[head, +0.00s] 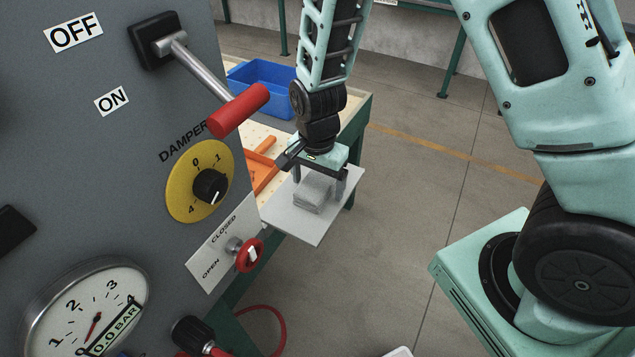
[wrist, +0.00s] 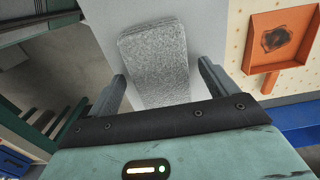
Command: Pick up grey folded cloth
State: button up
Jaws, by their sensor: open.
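The grey folded cloth (head: 314,192) lies as a small layered stack on a light grey plate (head: 322,228) at the table's corner. It also shows in the wrist view (wrist: 158,62), close in front of my gripper. My gripper (head: 321,180) points down over the cloth with its fingers apart, one on each side of it. In the wrist view the open fingers (wrist: 163,88) flank the cloth's near end, with gaps visible. Whether the fingers reach the plate I cannot tell.
A grey control panel (head: 110,190) with a red-handled lever (head: 238,110) stands close on the left. One orange tray (wrist: 278,42) holds a dark piece.

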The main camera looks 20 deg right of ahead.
aim_at(317, 182)
jog(key=shift+f, duration=0.25)
jog(key=c, duration=1.1)
jog(key=shift+o, duration=0.2)
notch_tip(317, 182, up, 9)
jog(key=shift+b, duration=1)
jog(key=shift+r, duration=0.5)
jog(key=shift+o, duration=0.4)
